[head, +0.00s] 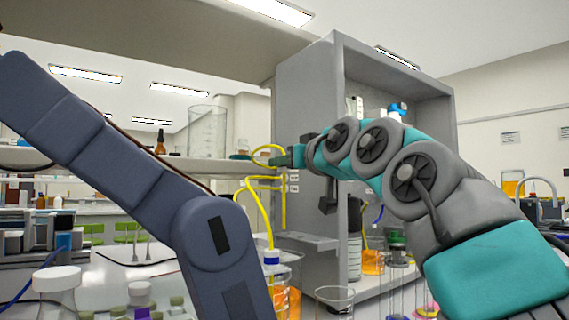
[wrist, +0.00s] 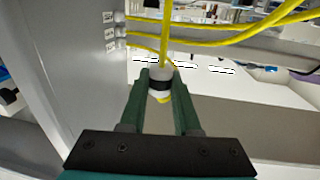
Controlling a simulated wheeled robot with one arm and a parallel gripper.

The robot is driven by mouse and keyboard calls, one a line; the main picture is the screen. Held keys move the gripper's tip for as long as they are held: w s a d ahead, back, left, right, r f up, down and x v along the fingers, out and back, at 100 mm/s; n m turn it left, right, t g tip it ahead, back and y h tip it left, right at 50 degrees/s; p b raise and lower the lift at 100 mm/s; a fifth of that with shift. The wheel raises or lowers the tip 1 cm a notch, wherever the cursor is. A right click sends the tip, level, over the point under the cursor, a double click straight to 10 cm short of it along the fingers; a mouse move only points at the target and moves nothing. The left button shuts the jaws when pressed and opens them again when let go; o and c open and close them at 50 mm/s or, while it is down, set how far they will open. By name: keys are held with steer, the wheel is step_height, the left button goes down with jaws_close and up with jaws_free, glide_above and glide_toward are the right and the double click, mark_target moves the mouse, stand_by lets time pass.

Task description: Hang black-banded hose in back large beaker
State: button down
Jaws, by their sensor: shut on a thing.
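In the wrist view my gripper (wrist: 160,78) is shut on the black-banded hose (wrist: 160,85). Its white end piece with a black band sits between the two green fingers, and yellow tubing runs from it. In the head view my gripper (head: 290,158) is raised beside the grey cabinet, near the shelf's right end. A yellow loop (head: 267,151) shows by the fingertips; the black band cannot be made out there. Glass beakers stand low down: one with orange liquid (head: 284,300) and an empty-looking one (head: 335,296). I cannot tell which is the back large beaker.
Another yellow hose with a blue-banded end (head: 271,256) hangs over the orange-filled beaker. The grey cabinet (head: 305,100) stands beside my gripper, with hose ports (wrist: 112,32) on its wall. A tall glass vessel (head: 207,130) stands on the shelf. Bottles (head: 58,285) crowd the front left.

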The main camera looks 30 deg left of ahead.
mark_target(284, 198)
steer(key=shift+w+a+f, duration=0.15)
steer(key=shift+a, duration=0.1)
steer(key=shift+f, duration=1.4)
steer(key=shift+d+f, duration=0.15)
steer(key=shift+f, duration=1.95)
step_height(284, 198, down, 9)
steer(key=shift+f, duration=0.25)
stand_by(0.4)
steer(key=c, duration=0.6)
jaws_free()
steer(key=shift+o, duration=0.2)
steer(key=shift+f, duration=0.1)
